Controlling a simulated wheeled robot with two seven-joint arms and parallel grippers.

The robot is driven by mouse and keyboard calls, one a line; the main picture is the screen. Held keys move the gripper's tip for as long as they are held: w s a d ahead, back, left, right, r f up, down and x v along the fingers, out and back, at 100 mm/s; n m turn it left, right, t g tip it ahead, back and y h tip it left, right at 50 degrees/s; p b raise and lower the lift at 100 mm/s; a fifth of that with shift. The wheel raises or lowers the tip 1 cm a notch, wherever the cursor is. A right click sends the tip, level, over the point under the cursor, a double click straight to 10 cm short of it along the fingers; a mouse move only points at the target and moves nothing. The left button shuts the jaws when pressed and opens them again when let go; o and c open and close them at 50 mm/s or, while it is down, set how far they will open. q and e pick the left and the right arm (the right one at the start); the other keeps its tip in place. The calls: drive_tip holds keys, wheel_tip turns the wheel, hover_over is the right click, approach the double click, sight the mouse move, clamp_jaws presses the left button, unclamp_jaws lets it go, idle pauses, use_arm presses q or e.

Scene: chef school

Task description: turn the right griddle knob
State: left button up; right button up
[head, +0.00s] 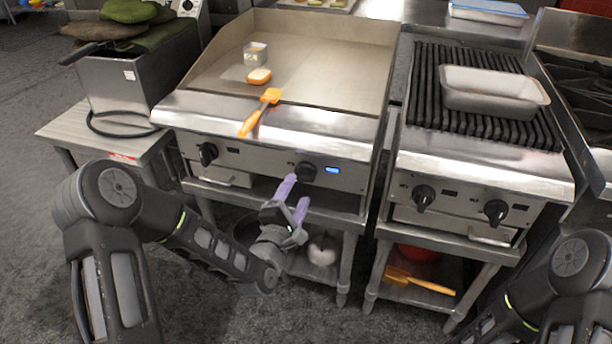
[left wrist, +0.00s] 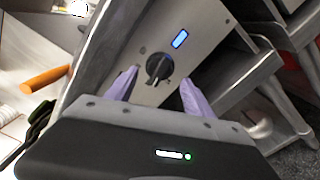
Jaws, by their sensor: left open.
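The griddle (head: 310,60) stands left of centre in the head view. Its right knob (head: 306,171) is black, on the front panel, with a lit blue display (head: 332,170) beside it. The knob also shows in the left wrist view (left wrist: 159,68), between the two purple fingertips but beyond them. My left gripper (head: 295,190) is open, just in front of and slightly below the knob, fingers pointing at it. Whether a finger touches it I cannot tell. The griddle's left knob (head: 208,153) is black. My right gripper is out of view; only part of that arm shows.
An orange brush (head: 262,110) lies across the griddle's front edge, its handle overhanging. Bread (head: 259,75) and a small container (head: 255,53) sit on the plate. A grill (head: 431,95) with a metal pan (head: 494,93) stands at right, a fryer (head: 122,82) at left.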

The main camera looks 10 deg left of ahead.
sight(302, 181)
use_arm(q)
drive_tip(key=shift+w, duration=0.1)
drive_tip(key=w, duration=0.7)
drive_tip(key=shift+w+d, duration=0.3)
drive_tip(key=c, duration=1.1)
